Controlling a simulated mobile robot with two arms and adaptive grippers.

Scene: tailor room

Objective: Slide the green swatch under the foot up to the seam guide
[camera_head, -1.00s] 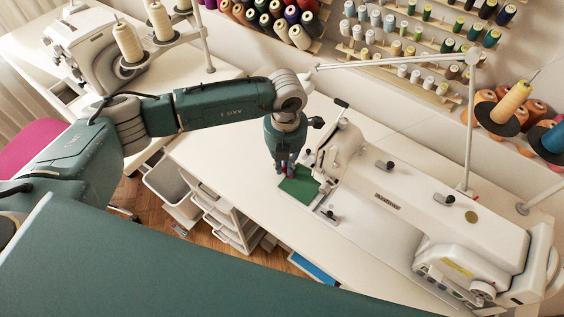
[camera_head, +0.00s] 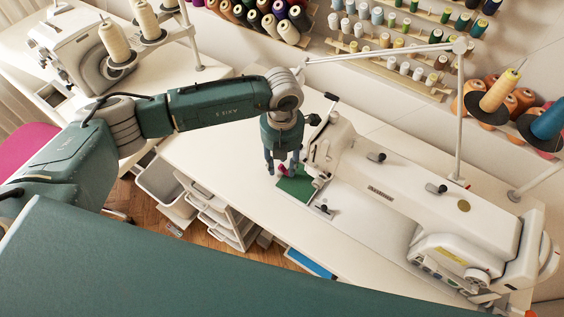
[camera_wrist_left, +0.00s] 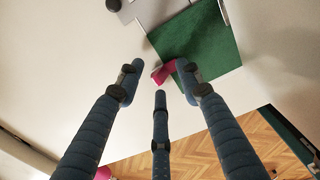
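The green swatch (camera_head: 297,188) lies flat on the white table at the head end of the white sewing machine (camera_head: 400,203). It also shows in the left wrist view (camera_wrist_left: 205,42), its upper edge by a grey metal plate (camera_wrist_left: 135,8). A pink tab (camera_wrist_left: 164,72) sits at the swatch's near corner. My left gripper (camera_head: 282,172) is over that corner, its three fingers spread around the tab and apart from it. A small black-knobbed part (camera_head: 323,209) stands on the machine's plate; I cannot tell if it is the seam guide. The foot is not clearly visible. My right gripper is out of view.
The table (camera_head: 215,135) left of the swatch is clear. White drawers (camera_head: 222,218) stand below its front edge. A thread stand (camera_head: 461,110) with cones rises behind the machine. A second sewing machine (camera_head: 75,55) is at upper left.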

